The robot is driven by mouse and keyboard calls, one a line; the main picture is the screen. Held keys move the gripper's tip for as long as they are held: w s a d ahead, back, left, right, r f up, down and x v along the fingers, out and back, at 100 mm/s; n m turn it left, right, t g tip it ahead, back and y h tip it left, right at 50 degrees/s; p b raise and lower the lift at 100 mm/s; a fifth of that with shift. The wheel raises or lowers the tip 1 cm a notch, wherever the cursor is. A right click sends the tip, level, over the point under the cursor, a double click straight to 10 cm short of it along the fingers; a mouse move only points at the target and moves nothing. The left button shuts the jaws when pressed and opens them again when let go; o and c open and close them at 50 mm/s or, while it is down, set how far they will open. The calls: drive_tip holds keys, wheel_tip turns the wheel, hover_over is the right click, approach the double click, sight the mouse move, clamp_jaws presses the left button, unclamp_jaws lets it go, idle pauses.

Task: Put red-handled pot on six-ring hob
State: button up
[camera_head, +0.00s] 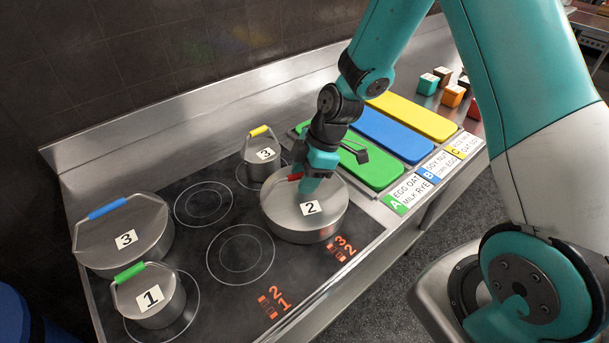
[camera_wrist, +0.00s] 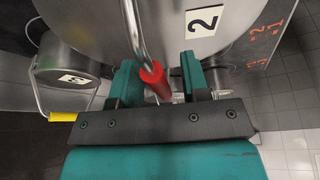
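The red-handled pot (camera_head: 285,213) is a wide steel pot with a lid labelled 2. It stands upright at the right end of the black six-ring hob (camera_head: 205,265). My gripper (camera_head: 310,183) is over its lid, at the red handle (camera_head: 294,177). In the wrist view, the red handle (camera_wrist: 153,82) lies between the two teal fingers of my gripper (camera_wrist: 161,80). The fingers are apart, with a visible gap on the handle's right side. The pot's lid also fills the top of the wrist view (camera_wrist: 170,25).
A blue-handled pot (camera_head: 95,244), a green-handled pot (camera_head: 150,305) and a yellow-handled pot (camera_head: 252,170) stand on the hob. Two rings, back (camera_head: 203,204) and front (camera_head: 240,255), are bare. Green (camera_head: 375,172), blue (camera_head: 395,137) and yellow (camera_head: 415,116) boards lie to the right.

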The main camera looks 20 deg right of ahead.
drive_tip(key=shift+r, duration=0.1)
drive_tip(key=shift+r, duration=0.2)
drive_tip(key=b+v, duration=0.2)
drive_tip(key=v, duration=0.9)
drive_tip(key=shift+d+r+b, duration=0.15)
drive_tip(key=shift+b, duration=0.2)
drive_tip(key=s+a+r+m, duration=0.4)
drive_tip(key=s+a+m, duration=0.1)
drive_tip(key=s, duration=0.5)
drive_tip(key=s+a+r+m, duration=0.3)
drive_tip(key=s+a+m, duration=0.1)
drive_tip(key=s, duration=0.6)
drive_tip(key=shift+s+a+r+m, duration=0.4)
drive_tip(key=shift+a, duration=0.1)
